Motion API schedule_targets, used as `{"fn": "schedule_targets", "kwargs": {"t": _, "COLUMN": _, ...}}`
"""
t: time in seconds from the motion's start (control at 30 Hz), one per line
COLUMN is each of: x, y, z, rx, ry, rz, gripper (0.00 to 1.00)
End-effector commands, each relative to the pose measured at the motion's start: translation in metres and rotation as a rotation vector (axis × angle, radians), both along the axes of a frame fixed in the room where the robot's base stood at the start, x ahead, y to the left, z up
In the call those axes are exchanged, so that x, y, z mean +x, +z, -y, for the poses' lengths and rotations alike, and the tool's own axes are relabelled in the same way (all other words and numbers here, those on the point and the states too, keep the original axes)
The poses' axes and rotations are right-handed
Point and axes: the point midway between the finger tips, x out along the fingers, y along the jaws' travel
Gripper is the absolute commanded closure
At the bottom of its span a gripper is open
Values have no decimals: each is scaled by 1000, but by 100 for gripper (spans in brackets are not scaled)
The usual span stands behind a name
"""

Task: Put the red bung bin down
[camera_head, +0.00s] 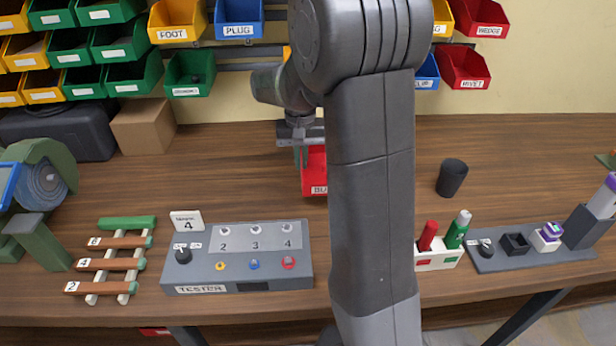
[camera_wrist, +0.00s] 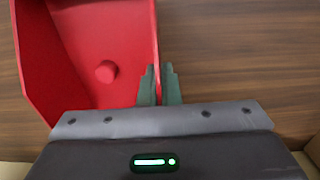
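The red bung bin (camera_head: 315,172) is at the middle of the workbench, partly hidden behind my arm; its front label shows only "BU". In the wrist view the bin (camera_wrist: 85,45) fills the upper left, with a round red bung inside. My gripper (camera_head: 301,160) is at the bin's left side in the head view. In the wrist view its two fingers (camera_wrist: 159,82) are close together, one on each side of the bin's wall edge. The bin looks upright and close to the wooden top (camera_head: 230,150); I cannot tell whether it touches.
A grey tester box (camera_head: 240,284) stands in front to the left, beside a wooden rack (camera_head: 112,262). A dark cup (camera_head: 452,178) and a marker holder (camera_head: 437,258) are on the right. A cardboard box (camera_head: 143,125) is at the back left. Bare bench surrounds the bin.

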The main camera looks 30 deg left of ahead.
Motion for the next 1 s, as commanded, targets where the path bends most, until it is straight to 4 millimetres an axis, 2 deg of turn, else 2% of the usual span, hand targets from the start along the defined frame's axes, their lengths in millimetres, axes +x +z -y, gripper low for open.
{"fn": "schedule_targets", "kwargs": {"t": 0.03, "x": 0, "y": -8, "z": 0, "rx": -2, "ry": 0, "rz": -1, "gripper": 100}}
{"fn": "schedule_targets", "kwargs": {"t": 0.27, "x": 0, "y": -27, "z": 0, "rx": 0, "ry": 0, "rz": 0, "gripper": 100}}
{"fn": "schedule_targets", "kwargs": {"t": 0.43, "x": 0, "y": -51, "z": 0, "rx": -2, "ry": 0, "rz": -1, "gripper": 100}}
{"fn": "schedule_targets", "kwargs": {"t": 0.83, "x": 0, "y": -58, "z": 0, "rx": 1, "ry": 0, "rz": 1, "gripper": 100}}
{"fn": "schedule_targets", "kwargs": {"t": 0.93, "x": 0, "y": -57, "z": 0, "rx": 1, "ry": 0, "rz": 1, "gripper": 77}}
{"fn": "schedule_targets", "kwargs": {"t": 1.0, "x": 0, "y": -57, "z": 0, "rx": 1, "ry": 0, "rz": 1, "gripper": 75}}
